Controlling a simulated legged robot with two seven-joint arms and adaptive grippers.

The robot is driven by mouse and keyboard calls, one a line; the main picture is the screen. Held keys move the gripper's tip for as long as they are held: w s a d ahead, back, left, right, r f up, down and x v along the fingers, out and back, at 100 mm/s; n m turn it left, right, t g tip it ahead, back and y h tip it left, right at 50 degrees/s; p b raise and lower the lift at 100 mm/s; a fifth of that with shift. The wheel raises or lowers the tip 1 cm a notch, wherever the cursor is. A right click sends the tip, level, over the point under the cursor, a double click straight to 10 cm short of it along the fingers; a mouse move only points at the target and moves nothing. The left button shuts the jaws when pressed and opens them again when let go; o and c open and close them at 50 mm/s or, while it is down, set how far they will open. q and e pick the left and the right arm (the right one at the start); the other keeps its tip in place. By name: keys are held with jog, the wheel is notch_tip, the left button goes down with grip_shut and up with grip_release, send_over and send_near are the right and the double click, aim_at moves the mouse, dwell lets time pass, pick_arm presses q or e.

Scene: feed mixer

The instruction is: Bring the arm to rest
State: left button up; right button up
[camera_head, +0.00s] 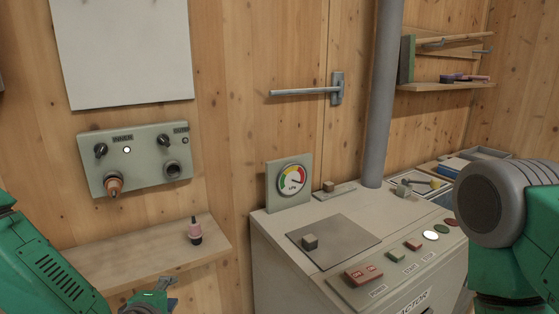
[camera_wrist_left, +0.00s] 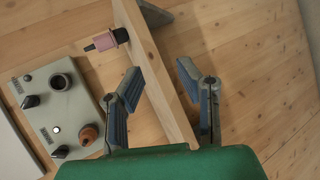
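My left arm, green, comes in at the lower left of the head view. Its gripper (camera_head: 158,297) is at the bottom edge there, low in front of the wooden shelf and partly cut off. In the left wrist view the two blue-grey fingers of the left gripper (camera_wrist_left: 157,78) stand apart with nothing held between them. The edge of the wooden shelf (camera_wrist_left: 158,75) shows behind the gap. My right arm, green with a grey round joint, fills the right side of the head view; its gripper is out of view.
A pink-and-black plug (camera_head: 195,231) stands on the shelf (camera_head: 150,258). A grey socket panel (camera_head: 135,160) with an orange-brown plug (camera_head: 114,186) is on the wall above. A control cabinet (camera_head: 300,270) with a gauge (camera_head: 292,180) and buttons stands centre right, before a grey pipe (camera_head: 381,100).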

pick_arm(q)
jog(key=s+d+f+m+g+h+b, duration=0.15)
jog(key=s+f+m+g, duration=0.25)
jog(key=s+f+m, duration=0.45)
jog(key=s+a+f+m+g+b, duration=0.1)
jog(key=s+a+f+m+g, duration=0.2)
jog(key=s+f, duration=0.4)
jog(key=s+a+f+m+g+y+b, duration=0.1)
jog(key=s+f+m+g, duration=0.4)
jog(key=s, duration=1.1)
notch_tip(320, 180, down, 4)
jog(key=shift+a+r+m+b, duration=0.2)
jog(key=shift+a+m+b, duration=0.35)
jog(key=shift+a+m, duration=0.65)
jog(key=shift+s, duration=0.1)
